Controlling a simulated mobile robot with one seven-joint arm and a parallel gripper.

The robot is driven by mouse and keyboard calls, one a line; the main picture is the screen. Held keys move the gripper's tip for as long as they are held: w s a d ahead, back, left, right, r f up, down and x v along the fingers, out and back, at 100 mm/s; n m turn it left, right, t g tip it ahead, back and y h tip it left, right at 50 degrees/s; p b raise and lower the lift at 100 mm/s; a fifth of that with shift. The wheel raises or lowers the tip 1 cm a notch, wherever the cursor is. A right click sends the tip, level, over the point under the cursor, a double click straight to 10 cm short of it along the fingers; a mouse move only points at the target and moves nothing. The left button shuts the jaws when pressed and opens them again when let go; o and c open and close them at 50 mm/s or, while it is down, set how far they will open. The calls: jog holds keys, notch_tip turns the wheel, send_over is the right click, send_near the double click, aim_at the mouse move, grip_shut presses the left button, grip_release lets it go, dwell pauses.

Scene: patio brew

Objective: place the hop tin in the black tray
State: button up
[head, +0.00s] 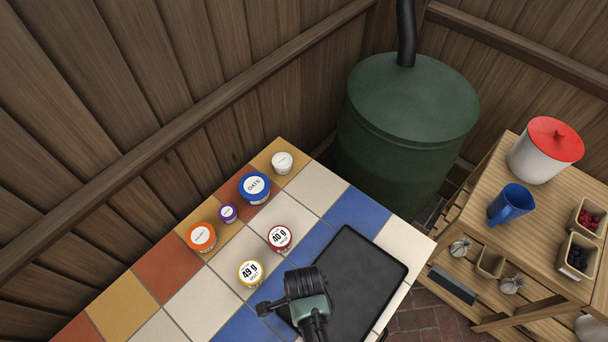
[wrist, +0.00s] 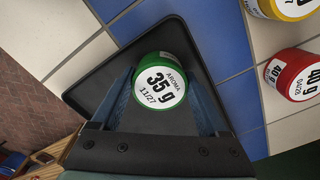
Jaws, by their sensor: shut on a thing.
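A green tin with a white lid label reading 35 g, AROMA, 11/27 (wrist: 159,82) sits between the two fingers of my gripper (wrist: 163,95) in the wrist view. My gripper is shut on it. In the head view my gripper (head: 292,308) is over the left edge of the black tray, and the tin is hidden there. The black tray (head: 358,272) lies flat on the tiled table, and its bare part is empty. It also shows behind the tin in the wrist view (wrist: 108,82). I cannot tell whether the tin touches the tray.
Left of the tray stand a yellow-rimmed 49 g tin (head: 250,273) and a red 40 g tin (head: 279,238). Further back are orange (head: 202,237), purple (head: 228,213), blue OATS (head: 254,188) and white (head: 282,163) containers. A wooden cart (head: 530,215) stands right of the table.

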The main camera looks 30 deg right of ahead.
jog(key=o, duration=1.2)
jog(key=shift+o, duration=0.2)
notch_tip(320, 180, up, 12)
jog(key=p, duration=0.1)
jog(key=shift+r, duration=0.15)
